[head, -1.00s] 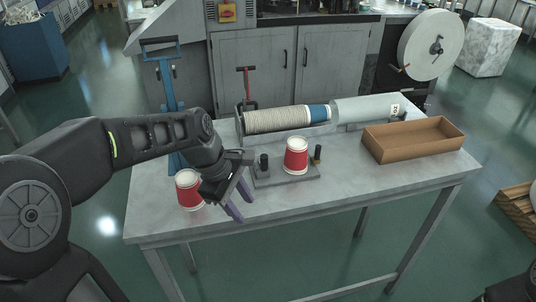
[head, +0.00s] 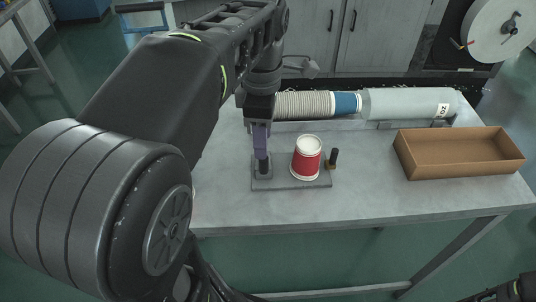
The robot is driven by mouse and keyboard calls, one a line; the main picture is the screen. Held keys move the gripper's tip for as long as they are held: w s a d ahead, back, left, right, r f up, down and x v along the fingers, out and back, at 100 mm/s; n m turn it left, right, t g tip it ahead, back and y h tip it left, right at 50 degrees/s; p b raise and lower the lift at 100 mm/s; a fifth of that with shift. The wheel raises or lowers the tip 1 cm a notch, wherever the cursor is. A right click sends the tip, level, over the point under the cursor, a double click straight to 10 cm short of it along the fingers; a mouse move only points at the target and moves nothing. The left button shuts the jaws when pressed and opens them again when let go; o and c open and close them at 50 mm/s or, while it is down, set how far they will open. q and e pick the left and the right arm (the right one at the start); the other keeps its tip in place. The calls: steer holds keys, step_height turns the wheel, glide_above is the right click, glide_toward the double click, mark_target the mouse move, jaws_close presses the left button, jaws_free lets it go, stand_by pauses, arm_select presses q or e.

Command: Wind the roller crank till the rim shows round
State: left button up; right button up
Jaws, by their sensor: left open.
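A small grey fixture plate (head: 300,184) lies on the table. On it stand a red and white paper cup (head: 306,163), a dark post (head: 263,167) left of the cup and a short dark knob with a brass-coloured base (head: 333,158) right of it. I cannot tell which part is the roller crank. My left gripper (head: 261,148) points down, open, its purple fingers at the dark post's top. Whether they touch the post is hidden. The cup's pale top faces up; its rim's finish is too small to judge. A dark part of my right arm shows at the lower right corner.
A long roller (head: 410,104) with a cord-wrapped section (head: 302,105) and blue band lies along the table's back. An open brown tray (head: 459,171) is at the right. Bare tabletop (head: 365,185) lies between fixture and tray. My left arm blocks the table's left side.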

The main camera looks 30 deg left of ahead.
mark_target(263, 161)
arm_select(q)
steer(key=shift+w+f, duration=0.15)
steer(key=shift+f, duration=0.25)
step_height(263, 161, down, 7)
steer(key=shift+f+p, duration=0.1)
steer(key=shift+p, duration=0.3)
jaws_close()
stand_by(0.4)
